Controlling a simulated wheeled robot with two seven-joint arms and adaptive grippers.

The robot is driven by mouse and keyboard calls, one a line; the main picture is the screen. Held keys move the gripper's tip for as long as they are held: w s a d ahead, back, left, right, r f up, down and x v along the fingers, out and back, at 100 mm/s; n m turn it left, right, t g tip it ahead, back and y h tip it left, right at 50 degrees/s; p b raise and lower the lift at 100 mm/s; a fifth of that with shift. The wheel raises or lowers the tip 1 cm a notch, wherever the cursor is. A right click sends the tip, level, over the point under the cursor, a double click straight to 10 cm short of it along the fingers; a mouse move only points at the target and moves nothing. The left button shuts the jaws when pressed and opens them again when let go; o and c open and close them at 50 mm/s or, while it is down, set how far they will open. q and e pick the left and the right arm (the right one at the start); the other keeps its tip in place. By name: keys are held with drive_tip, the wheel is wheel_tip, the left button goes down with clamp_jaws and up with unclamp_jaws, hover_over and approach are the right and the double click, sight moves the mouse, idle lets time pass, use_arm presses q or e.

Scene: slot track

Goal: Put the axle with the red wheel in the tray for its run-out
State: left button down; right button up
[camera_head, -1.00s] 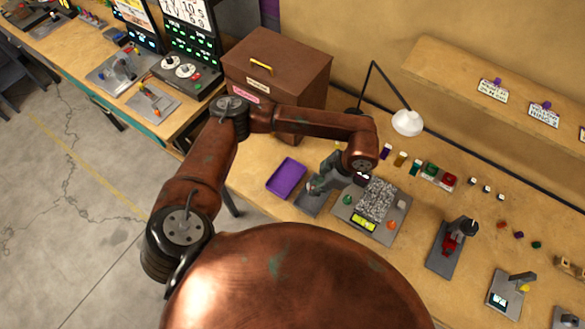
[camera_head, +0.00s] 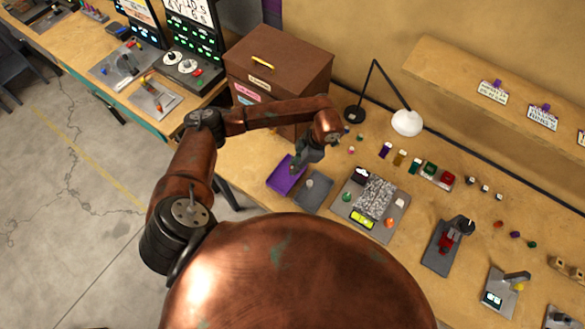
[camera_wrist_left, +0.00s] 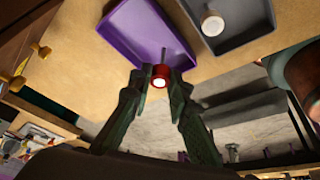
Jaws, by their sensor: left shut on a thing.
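My left gripper (camera_head: 297,168) is over the purple tray (camera_head: 276,184) in the head view. In the left wrist view its fingers (camera_wrist_left: 159,76) are shut on the axle with the red wheel (camera_wrist_left: 160,83). The wheel has a white round face, and its thin grey axle points away from the camera. The axle overlaps the near edge of the purple tray (camera_wrist_left: 118,40) in that view. I cannot tell how high it is held or whether it touches the tray. The fingers hide part of the wheel. My right gripper is not in view.
A grey tray (camera_head: 317,200) lies right beside the purple one, with a pale-topped round piece (camera_wrist_left: 212,22) in it. A brown cabinet (camera_head: 300,62) stands behind, and a lamp (camera_head: 406,122) to the right. A grey plate (camera_head: 348,213) with a rough block is further right.

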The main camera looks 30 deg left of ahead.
use_arm(q)
drive_tip(key=shift+w+a+f, duration=0.1)
drive_tip(key=shift+a+f, duration=0.1)
drive_tip(key=shift+f, duration=0.05)
drive_tip(key=f, duration=0.1)
drive_tip(key=f+p, duration=0.1)
drive_tip(key=f, duration=0.1)
drive_tip(key=shift+a, duration=0.35)
drive_tip(key=shift+w+f, duration=0.15)
drive_tip(key=shift+f, duration=0.3)
drive_tip(key=shift+f, duration=0.1)
drive_tip(key=c, duration=1.8)
unclamp_jaws()
